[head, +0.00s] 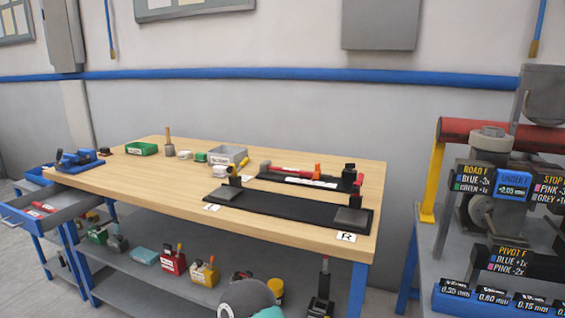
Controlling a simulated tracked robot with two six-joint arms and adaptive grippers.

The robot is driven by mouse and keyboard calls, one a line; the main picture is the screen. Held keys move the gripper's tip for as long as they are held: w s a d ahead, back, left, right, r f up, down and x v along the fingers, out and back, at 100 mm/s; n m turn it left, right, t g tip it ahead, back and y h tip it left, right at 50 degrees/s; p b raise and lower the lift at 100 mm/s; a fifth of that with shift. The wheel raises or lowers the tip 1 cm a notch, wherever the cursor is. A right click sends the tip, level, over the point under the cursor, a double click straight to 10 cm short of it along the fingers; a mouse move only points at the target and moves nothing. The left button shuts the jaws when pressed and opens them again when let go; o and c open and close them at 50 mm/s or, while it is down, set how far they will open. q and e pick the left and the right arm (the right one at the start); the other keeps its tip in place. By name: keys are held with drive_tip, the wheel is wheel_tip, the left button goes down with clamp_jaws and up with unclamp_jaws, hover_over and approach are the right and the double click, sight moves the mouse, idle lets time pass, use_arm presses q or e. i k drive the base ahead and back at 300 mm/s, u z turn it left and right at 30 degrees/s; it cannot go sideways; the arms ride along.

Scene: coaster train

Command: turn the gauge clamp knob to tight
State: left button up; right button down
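No part labelled as the gauge clamp knob can be picked out. A machine (505,170) stands at the right with a red horizontal bar (455,128) and a yellow post (433,180). A round grey disc (482,212) shows on its front and a grey cap (490,132) on its top. I cannot tell whether either is the knob, or whether it is tight. Neither of my grippers shows in the head view.
A wooden workbench (120,170) fills the middle, with a black fixture (285,209), a grey bin (236,153), a green bin (141,149) and a blue vise (78,158). Its left drawer (60,206) is open. A blue gauge block rack (490,303) sits before the machine.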

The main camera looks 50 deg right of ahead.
sight(350, 166)
drive_tip(key=u, duration=0.5)
drive_tip(key=i, duration=0.55)
drive_tip(key=u, duration=2.05)
drive_tip(key=i, duration=0.15)
drive_tip(key=z, duration=4.1)
